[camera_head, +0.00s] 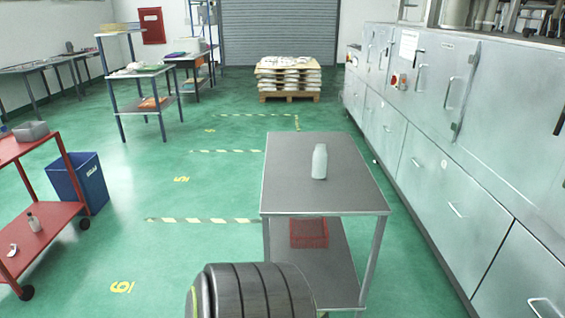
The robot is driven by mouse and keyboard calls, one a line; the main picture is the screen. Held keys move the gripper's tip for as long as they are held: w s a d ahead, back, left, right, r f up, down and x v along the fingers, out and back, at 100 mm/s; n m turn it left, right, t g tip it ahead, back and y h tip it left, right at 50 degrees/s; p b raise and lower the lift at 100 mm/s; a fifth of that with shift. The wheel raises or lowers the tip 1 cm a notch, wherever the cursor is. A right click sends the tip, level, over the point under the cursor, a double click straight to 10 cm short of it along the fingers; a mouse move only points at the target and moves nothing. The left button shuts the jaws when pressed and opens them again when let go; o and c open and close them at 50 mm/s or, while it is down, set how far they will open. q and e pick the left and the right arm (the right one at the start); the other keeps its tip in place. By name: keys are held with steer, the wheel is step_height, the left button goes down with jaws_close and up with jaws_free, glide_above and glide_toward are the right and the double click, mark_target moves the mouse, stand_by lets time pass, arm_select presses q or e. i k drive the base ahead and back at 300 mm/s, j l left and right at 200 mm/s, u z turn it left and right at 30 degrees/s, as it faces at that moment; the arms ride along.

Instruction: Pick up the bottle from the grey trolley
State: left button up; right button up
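The grey trolley (290,177) stands ahead of me, slightly right of the middle in the head view. Nothing touches the bottle. Neither of my grippers shows in the view. A dark ribbed cylindrical part, apparently mine, fills the bottom middle and hides some of the floor and the trolley's lower left.
A red crate (309,233) sits on the trolley's lower shelf. Metal cabinets (430,150) line the right side. A red trolley (35,225) and blue bin (78,184) stand left. A loaded pallet (289,78) is far back. Green floor left of the grey trolley is clear.

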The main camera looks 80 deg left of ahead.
mark_target(320, 154)
steer(key=u, duration=2.2)
steer(key=i+l, duration=0.4)
steer(key=i+z, duration=0.05)
